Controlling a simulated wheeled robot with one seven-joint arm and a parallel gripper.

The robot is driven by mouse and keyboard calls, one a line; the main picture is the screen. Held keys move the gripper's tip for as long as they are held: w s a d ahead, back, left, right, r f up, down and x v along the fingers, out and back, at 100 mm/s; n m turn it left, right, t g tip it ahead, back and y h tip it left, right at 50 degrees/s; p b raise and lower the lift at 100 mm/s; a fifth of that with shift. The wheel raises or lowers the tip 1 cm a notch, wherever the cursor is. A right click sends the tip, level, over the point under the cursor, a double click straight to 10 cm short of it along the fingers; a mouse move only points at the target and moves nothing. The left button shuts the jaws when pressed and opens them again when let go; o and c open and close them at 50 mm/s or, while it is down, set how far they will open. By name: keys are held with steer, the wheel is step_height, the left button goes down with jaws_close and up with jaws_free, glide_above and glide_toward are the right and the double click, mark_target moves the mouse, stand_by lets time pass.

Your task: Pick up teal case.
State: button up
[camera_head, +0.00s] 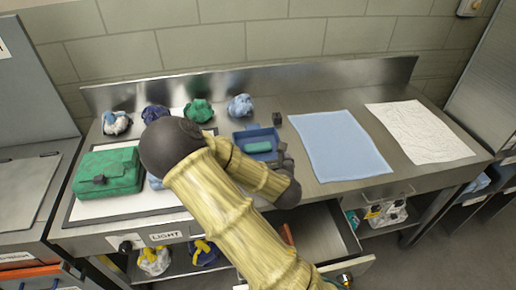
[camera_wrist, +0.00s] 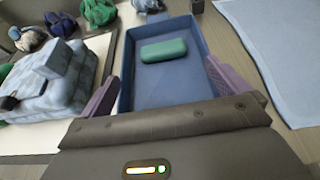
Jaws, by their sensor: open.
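The teal case (camera_head: 258,147) is a small rounded oblong lying in a blue tray (camera_head: 244,136) on the steel counter. In the wrist view the case (camera_wrist: 164,50) lies in the far part of the blue tray (camera_wrist: 128,82), clear of its side walls. My gripper (camera_wrist: 163,72) is open and empty, its two purple fingers apart on either side of the tray. The case is ahead of the fingers and not touched. In the head view my arm hides most of my gripper.
A green bag (camera_head: 108,172) stands on the light mat at left; a grey-blue bag (camera_wrist: 45,82) is left of the tray. Several crumpled bundles (camera_head: 198,110) line the back. A blue cloth (camera_head: 340,145) and white sheet (camera_head: 418,132) lie flat at right. An open drawer (camera_head: 318,240) is below.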

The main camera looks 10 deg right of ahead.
steer(key=p, duration=0.2)
glide_toward(257, 143)
steer(key=x, duration=0.5)
steer(key=shift+w+d+r, duration=0.15)
steer(key=shift+w, duration=0.1)
steer(key=shift+s+a, duration=0.1)
steer(key=shift+a, duration=0.1)
steer(key=x, duration=0.4)
steer(key=shift+d+p, duration=0.2)
steer(key=shift+p, duration=0.2)
steer(key=shift+w+a+f, duration=0.1)
steer(key=shift+w+f, duration=0.35)
steer(key=shift+f, duration=0.05)
steer(key=c, duration=0.6)
